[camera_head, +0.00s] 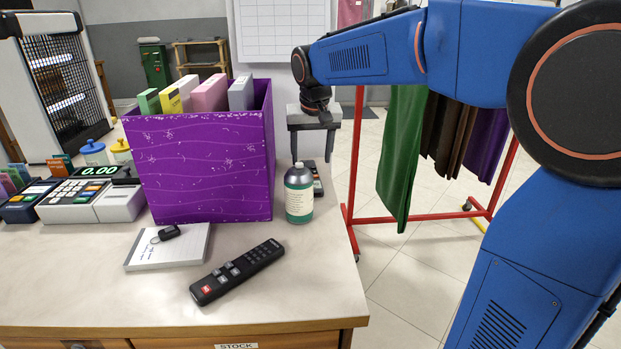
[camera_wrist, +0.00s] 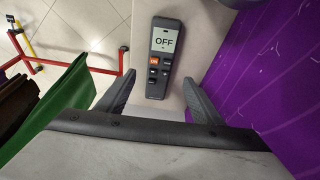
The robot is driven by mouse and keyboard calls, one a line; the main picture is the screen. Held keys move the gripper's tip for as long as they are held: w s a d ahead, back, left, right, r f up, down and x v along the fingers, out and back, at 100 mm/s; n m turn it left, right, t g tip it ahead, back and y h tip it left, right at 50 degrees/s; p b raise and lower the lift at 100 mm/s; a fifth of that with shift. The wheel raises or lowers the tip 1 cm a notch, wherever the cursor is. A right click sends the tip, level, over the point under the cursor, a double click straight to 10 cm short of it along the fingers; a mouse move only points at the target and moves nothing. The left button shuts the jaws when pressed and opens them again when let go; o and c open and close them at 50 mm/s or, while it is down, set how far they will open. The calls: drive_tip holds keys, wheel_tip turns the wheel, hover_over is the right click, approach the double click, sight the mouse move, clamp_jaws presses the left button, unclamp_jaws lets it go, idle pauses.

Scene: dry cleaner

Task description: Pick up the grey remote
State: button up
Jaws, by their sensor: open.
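A dark grey remote with a light screen reading OFF (camera_wrist: 162,62) lies on the counter. In the head view it shows only partly (camera_head: 318,180), behind a green bottle (camera_head: 299,196). My gripper (camera_head: 312,152) is open above the counter, just over this remote. In the wrist view the fingers (camera_wrist: 159,78) stand to either side of the remote's lower end, with nothing held between them. A second, black remote with a red button (camera_head: 238,272) lies at the counter's front, well away from my gripper.
A purple box (camera_head: 205,170) with upright folders stands close left of my gripper; its wall also shows in the wrist view (camera_wrist: 270,75). A white pad with a key fob (camera_head: 140,257) and a card terminal (camera_head: 75,198) are on the counter. A red garment rack (camera_head: 352,170) stands right.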

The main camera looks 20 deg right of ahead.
sight(311, 170)
drive_tip(key=shift+x, duration=3.2)
drive_tip(key=shift+d, duration=0.1)
drive_tip(key=c, duration=1.2)
